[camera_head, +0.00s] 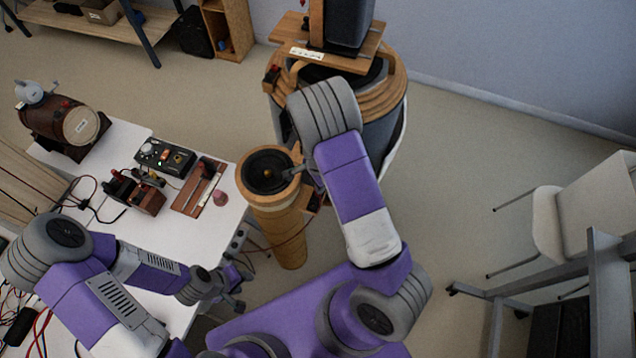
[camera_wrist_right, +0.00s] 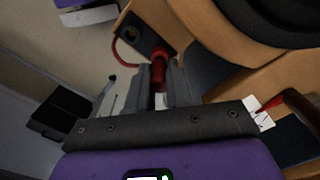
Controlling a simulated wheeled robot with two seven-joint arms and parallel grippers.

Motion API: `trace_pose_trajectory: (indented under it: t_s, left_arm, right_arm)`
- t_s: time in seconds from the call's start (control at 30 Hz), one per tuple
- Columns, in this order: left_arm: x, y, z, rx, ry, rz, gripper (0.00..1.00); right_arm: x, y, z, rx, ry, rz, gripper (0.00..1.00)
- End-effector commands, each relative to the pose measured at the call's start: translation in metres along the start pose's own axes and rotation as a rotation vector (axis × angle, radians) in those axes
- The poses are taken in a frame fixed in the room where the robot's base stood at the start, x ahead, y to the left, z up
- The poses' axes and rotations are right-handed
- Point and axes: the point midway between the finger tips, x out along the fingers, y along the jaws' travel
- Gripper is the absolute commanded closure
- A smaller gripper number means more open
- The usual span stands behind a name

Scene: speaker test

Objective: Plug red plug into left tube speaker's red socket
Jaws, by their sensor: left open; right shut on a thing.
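The tube speaker (camera_head: 279,235) is a tan, upright tube with a black cone at its top. It stands beside the white table. In the right wrist view, my right gripper (camera_wrist_right: 160,88) is shut on the red plug (camera_wrist_right: 158,66). The plug is at a dark panel (camera_wrist_right: 140,32) on a wooden surface; I cannot tell whether it is in a socket. A red cable curves beside them. In the head view my right arm hides most of this gripper near the tube. My left gripper (camera_head: 236,291) is open and empty by the table's front right edge.
The white table (camera_head: 205,240) holds a control box (camera_head: 165,157), a wooden device (camera_head: 135,192), a wooden board (camera_head: 199,188) and a barrel (camera_head: 66,120). A large round wooden-banded speaker (camera_head: 392,95) stands behind my right arm. A white chair (camera_head: 575,220) is at right.

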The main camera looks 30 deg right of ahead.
Motion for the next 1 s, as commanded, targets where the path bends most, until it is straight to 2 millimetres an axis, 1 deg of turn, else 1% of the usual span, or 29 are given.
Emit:
trace_pose_trajectory:
  t_s: [0.53, 1.0]
  left_arm:
    - [-0.001, 0.0, 0.0, 0.0, 0.0, 0.0, 0.57]
    - [0.005, -0.002, 0.0, 0.0, 0.0, 0.0, 0.57]
  right_arm:
    - [0.001, 0.0, 0.0, 0.0, 0.0, 0.0, 1.0]
    - [0.009, 0.0, 0.0, 0.0, 0.0, 0.0, 1.0]
